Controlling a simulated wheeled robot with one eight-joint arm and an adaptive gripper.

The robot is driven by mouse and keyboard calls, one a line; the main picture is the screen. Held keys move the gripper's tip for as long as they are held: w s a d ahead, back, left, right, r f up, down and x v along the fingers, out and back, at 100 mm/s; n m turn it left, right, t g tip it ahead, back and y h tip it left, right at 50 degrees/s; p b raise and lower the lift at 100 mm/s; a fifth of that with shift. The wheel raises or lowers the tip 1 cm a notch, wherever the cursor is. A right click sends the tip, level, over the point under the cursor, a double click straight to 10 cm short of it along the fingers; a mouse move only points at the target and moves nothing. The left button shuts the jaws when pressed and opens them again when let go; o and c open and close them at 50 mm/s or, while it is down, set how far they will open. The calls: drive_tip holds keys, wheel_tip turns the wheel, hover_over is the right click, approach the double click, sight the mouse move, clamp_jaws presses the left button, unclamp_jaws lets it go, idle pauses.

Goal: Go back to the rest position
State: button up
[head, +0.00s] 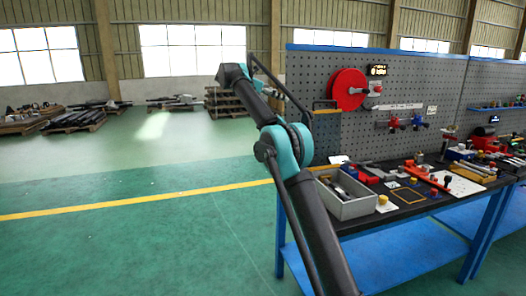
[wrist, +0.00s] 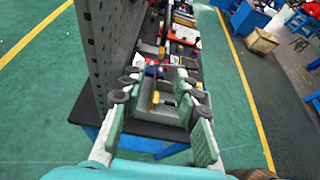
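My gripper (wrist: 158,108) shows in the wrist view with its pale fingers and green pads spread apart. Nothing is held between them; a grey bin on the workbench shows through the gap, below and beyond the fingertips. In the head view my arm rises from the bottom edge and bends at teal joints, up to the left of the bench. I cannot make out the fingers clearly in that view.
A workbench (head: 408,211) with a blue frame stands at the right, under a grey pegboard (head: 322,70) with a red reel (head: 348,89). A grey bin (head: 350,208) and several tools lie on it. Green floor at the left is clear; pallets (head: 75,121) stand far back.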

drive_tip(key=s+d+f+m+g+y, duration=0.1)
drive_tip(key=s+d+f+m+y, duration=0.2)
drive_tip(key=s+d+f+m, duration=0.45)
drive_tip(key=s+d+f+m+y, duration=0.3)
drive_tip(key=s+d+f+y, duration=0.15)
drive_tip(key=s+f, duration=0.7)
drive_tip(key=s+f+m+y, duration=0.2)
drive_tip(key=s+f+m, duration=0.4)
drive_tip(key=s+f, duration=0.7)
drive_tip(key=s+f+m+t+y, duration=0.1)
drive_tip(key=s+f+m+y, duration=0.2)
drive_tip(key=s+f, duration=1)
drive_tip(key=s+m, duration=0.2)
drive_tip(key=s, duration=0.4)
drive_tip(key=shift+f+m, duration=0.35)
drive_tip(key=shift+f, duration=0.05)
